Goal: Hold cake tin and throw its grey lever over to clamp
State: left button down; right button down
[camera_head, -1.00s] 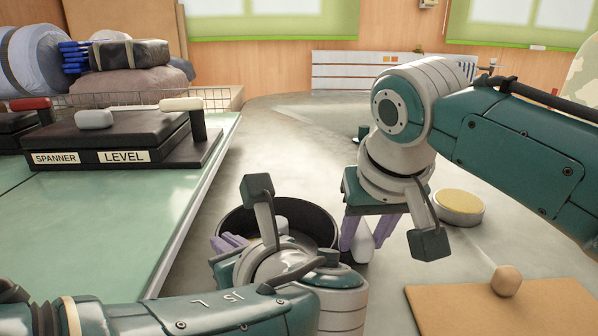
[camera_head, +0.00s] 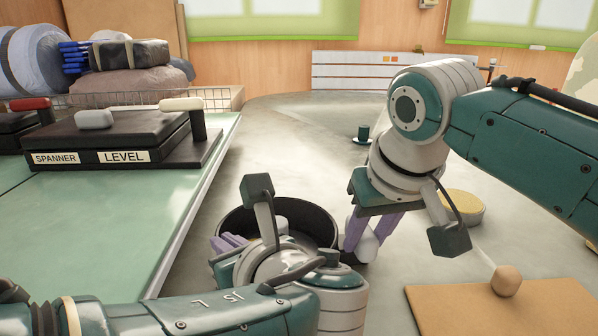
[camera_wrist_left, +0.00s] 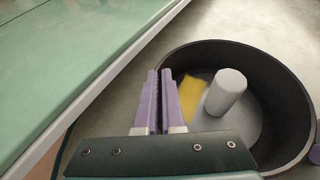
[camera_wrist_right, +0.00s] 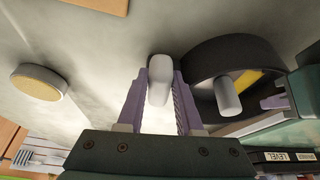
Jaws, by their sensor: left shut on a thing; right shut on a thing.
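The cake tin is a dark round open pan (camera_head: 322,213) low in the middle of the head view. It also shows in the left wrist view (camera_wrist_left: 292,92) and the right wrist view (camera_wrist_right: 262,48). A grey cylinder (camera_wrist_left: 226,92) and a yellow patch (camera_wrist_left: 192,97) show inside it. My left gripper (camera_head: 228,242) is shut on the tin's near left wall; its lilac fingers (camera_wrist_left: 159,100) straddle the rim. The pale grey lever (camera_wrist_right: 160,78) stands beside the tin. My right gripper (camera_head: 368,236) is shut on this lever.
A round tin with a yellow top (camera_head: 466,206) stands right of my right gripper. A brown board (camera_head: 545,308) with a wooden ball (camera_head: 506,280) lies at the front right. A green table (camera_head: 110,215) with a black labelled stand (camera_head: 160,163) fills the left.

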jog(key=n, duration=0.2)
jog(key=d+n+y, duration=0.1)
jog(key=n, duration=0.1)
jog(key=shift+w+d+g+y, duration=0.2)
jog(key=shift+g+y, duration=0.1)
jog(key=shift+w+d+n+g+y, duration=0.15)
jog(key=shift+n+y, duration=0.05)
jog(key=shift+n, duration=0.55)
jog(key=shift+w+d+n+g+y, duration=0.15)
jog(key=shift+d+n+g+y, duration=0.05)
jog(key=shift+n, duration=0.6)
jog(key=shift+w+d+n+g+y, duration=0.15)
jog(key=shift+n+y, duration=0.05)
jog(key=shift+n, duration=0.55)
jog(key=c, duration=0.8)
grip_release()
jog(key=shift+c, duration=0.2)
jog(key=shift+r, duration=0.15)
jog(key=v, duration=1.1)
jog(key=shift+d+r, duration=0.25)
jog(key=shift+r, duration=0.05)
